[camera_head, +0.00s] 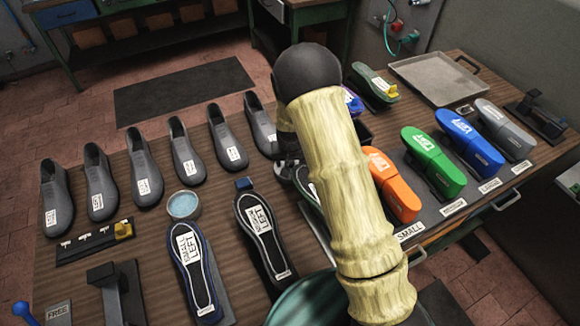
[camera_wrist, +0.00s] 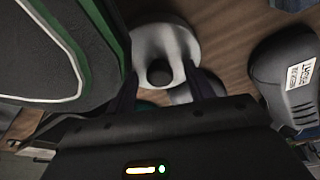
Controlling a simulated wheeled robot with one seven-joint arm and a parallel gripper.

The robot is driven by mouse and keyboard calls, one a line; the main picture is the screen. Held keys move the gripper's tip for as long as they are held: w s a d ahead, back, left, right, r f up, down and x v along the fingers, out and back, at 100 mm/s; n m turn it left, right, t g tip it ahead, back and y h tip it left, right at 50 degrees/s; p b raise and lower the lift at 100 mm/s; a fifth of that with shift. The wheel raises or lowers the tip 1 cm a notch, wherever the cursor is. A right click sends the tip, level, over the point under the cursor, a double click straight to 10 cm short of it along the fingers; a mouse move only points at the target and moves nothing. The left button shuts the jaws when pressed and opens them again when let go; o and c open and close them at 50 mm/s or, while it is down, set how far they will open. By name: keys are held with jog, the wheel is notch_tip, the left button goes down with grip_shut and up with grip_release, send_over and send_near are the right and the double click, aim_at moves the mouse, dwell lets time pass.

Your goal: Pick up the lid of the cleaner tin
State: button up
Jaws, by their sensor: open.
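A round pale grey disc with a dark round knob, which looks like the lid (camera_wrist: 183,38), lies on the wooden bench in the wrist view. My gripper (camera_wrist: 162,74) is open above it, one finger on each side of the knob in the picture. I cannot tell whether the fingers touch it. In the head view my arm hides most of the gripper and the lid. A round tin (camera_head: 184,206) with a pale blue top stands on the bench to the left, between the grey shoes and a blue-edged sole.
A green-edged sole (camera_wrist: 40,60) is close on the left of my gripper in the wrist view, and a grey shoe (camera_wrist: 288,70) with a label is on the right. Orange (camera_head: 391,184), green (camera_head: 433,160) and blue (camera_head: 469,142) lasts stand to the right. An empty tray (camera_head: 436,76) lies behind.

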aim_at(290, 162)
jog(key=shift+c, duration=0.2)
jog(key=c, duration=0.8)
jog(key=shift+r, duration=0.1)
notch_tip(290, 162, up, 18)
jog(key=b, duration=0.3)
jog(key=shift+b, duration=0.3)
